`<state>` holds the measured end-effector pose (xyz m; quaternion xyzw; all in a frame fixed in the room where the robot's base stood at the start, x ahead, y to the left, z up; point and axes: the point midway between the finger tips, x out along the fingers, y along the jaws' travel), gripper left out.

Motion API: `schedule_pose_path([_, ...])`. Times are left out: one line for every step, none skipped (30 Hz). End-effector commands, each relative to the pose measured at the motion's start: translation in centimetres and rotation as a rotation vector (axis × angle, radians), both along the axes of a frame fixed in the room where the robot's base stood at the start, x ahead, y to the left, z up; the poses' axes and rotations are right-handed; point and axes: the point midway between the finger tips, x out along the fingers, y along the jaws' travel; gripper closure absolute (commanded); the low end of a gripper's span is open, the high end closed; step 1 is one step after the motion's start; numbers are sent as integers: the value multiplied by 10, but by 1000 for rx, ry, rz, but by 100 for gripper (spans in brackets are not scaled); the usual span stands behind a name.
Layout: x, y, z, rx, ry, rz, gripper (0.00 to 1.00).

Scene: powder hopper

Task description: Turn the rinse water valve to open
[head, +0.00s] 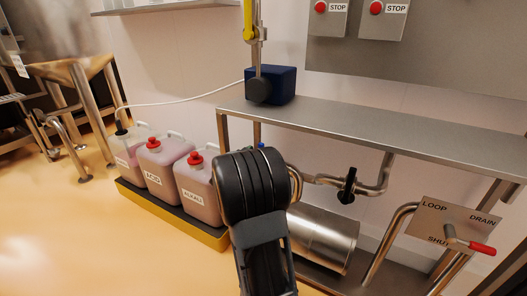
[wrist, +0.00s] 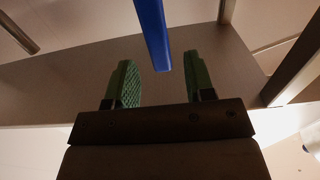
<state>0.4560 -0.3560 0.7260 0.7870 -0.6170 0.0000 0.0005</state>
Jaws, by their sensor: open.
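A blue bar-shaped handle (wrist: 152,35), which looks like the rinse water valve's lever, comes in from the top of the wrist view. In the head view only a small blue tip (head: 261,146) shows above my arm; the valve body is hidden behind the arm. My gripper (wrist: 160,82) is open, its two green-padded fingers apart and empty. The handle's near end appears in the gap between the fingertips, closer to the right finger. Neither finger clearly touches it, and I cannot tell its depth. My gripper is hidden in the head view.
A steel shelf (head: 390,124) runs above the pipework. A black-handled valve (head: 348,186), a steel cylinder (head: 322,238) and a red-handled LOOP/DRAIN/SHUT selector (head: 481,248) are to the right. Pink canisters (head: 162,165) stand in a yellow-edged tray (head: 170,214) at left. Floor at lower left is clear.

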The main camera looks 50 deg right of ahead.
Motion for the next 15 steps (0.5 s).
schedule_pose_path([2, -9, -3, 0, -1, -3, 51])
schedule_pose_path([3, -14, -3, 0, -2, -3, 51])
schedule_pose_path([4, -20, -3, 0, -2, -3, 51])
schedule_pose_path([6, -25, -2, 0, -2, -1, 51])
schedule_pose_path([7, -28, -2, 0, -1, -1, 51])
schedule_pose_path([8, -33, -2, 0, -1, -1, 51])
schedule_pose_path([9, -37, -2, 0, -1, -1, 51])
schedule_pose_path([10, -39, -2, 1, -1, 0, 51])
schedule_pose_path([11, -43, -1, 0, -1, 0, 51])
schedule_pose_path([11, -45, -1, 0, -1, 0, 51])
schedule_pose_path([12, -47, -1, 0, -1, 0, 51])
schedule_pose_path([12, -50, -1, 1, -1, 0, 51])
schedule_pose_path([13, -51, -1, 1, -1, 0, 51])
schedule_pose_path([13, -52, -1, 1, -1, 1, 51])
schedule_pose_path([13, -53, 0, 1, -1, 1, 51])
